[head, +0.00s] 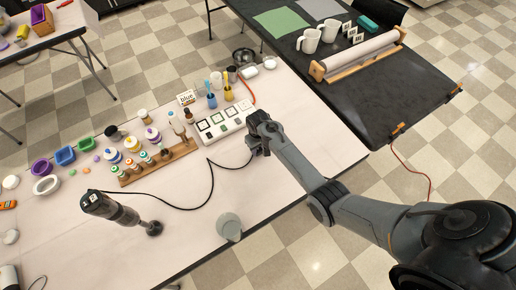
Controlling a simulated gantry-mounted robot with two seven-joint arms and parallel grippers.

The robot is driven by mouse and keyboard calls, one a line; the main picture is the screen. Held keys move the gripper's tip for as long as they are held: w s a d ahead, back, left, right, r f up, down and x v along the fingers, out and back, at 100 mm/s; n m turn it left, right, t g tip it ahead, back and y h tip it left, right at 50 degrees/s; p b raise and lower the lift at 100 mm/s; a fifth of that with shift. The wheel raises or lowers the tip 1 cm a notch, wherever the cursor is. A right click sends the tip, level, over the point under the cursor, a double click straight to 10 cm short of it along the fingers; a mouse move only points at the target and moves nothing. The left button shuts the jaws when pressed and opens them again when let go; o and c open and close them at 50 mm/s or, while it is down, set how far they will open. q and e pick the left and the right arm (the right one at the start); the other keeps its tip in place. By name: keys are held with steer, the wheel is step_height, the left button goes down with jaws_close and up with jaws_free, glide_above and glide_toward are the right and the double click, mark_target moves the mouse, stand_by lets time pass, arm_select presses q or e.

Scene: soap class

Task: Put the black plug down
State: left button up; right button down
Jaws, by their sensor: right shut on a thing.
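My right gripper (254,150) is shut at the right end of a white power strip (222,122) with several square sockets. The black plug cannot be told apart from the dark fingers, which seem to hold it. A black cable (212,185) runs from the grey and black stick blender (112,207) across the table to these fingers. Whether the plug touches the strip or the table I cannot tell. My left gripper is not in view.
A wooden rack (160,166) with small bottles stands left of the strip. A grey-green cup (229,227) stands near the front edge of the pale table (290,205). The table between blender and cup is mostly clear. A black table (350,85) stands at the right.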

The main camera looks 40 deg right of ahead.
steer(key=shift+f, duration=0.1)
steer(key=shift+f, duration=0.5)
steer(key=c, duration=0.8)
jaws_free()
steer(key=shift+o, duration=0.2)
